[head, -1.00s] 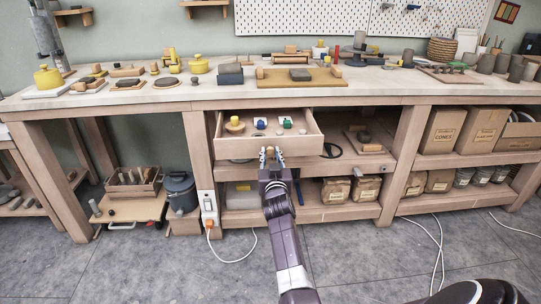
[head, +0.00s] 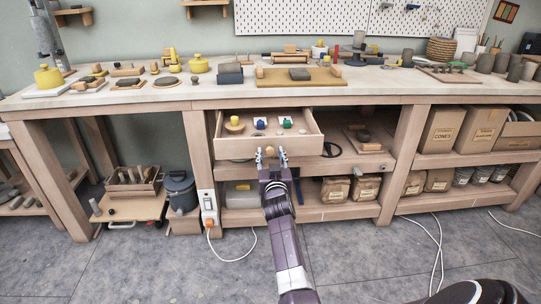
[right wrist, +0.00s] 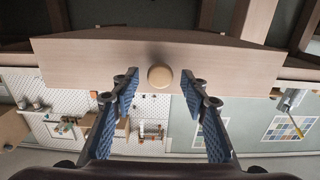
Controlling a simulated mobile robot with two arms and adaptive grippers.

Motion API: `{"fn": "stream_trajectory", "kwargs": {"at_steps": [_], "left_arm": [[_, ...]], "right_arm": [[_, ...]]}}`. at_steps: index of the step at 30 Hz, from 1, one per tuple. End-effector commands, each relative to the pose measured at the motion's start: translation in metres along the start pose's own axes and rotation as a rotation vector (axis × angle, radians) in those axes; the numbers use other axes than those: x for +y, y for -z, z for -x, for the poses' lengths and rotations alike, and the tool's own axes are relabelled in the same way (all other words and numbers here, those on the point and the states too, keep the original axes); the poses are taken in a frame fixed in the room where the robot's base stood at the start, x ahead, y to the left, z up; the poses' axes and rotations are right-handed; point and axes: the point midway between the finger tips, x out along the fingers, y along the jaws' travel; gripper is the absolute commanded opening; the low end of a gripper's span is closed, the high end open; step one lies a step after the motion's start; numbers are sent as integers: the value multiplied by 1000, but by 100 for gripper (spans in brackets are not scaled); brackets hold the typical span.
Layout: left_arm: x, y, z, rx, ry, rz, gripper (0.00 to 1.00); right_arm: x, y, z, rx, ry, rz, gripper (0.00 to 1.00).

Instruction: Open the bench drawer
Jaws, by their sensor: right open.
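The bench drawer (head: 262,148) stands pulled out under the worktop, left of centre in the head view. Its inside shows, with small yellow, blue and green items. Its wooden front (right wrist: 230,60) spans the right wrist view, with a round knob (right wrist: 160,77) in the middle. My right gripper (head: 271,158) is at the drawer front, open. In the right wrist view its blue-padded fingers (right wrist: 160,88) stand on either side of the knob, with clear gaps. My left gripper is not in view.
The worktop (head: 215,92) above holds many tools and blocks. A lower shelf (head: 335,213) with paper bags (head: 335,189) is below the drawer. A grey bucket (head: 180,192) stands left of it. White cables lie on the floor; the floor before the bench is otherwise mostly clear.

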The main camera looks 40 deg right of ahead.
Motion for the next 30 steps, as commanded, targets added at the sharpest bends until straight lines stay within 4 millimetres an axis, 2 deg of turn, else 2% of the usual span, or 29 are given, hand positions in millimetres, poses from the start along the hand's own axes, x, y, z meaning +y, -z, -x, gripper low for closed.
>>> {"fn": "stream_trajectory", "kwargs": {"at_steps": [16,21,30], "left_arm": [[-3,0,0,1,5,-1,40],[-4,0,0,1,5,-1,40],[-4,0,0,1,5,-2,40]], "right_arm": [[-1,-1,67,-2,1,-1,41],[0,0,74,-1,1,-1,41],[0,-1,74,-1,1,-1,41]]}}
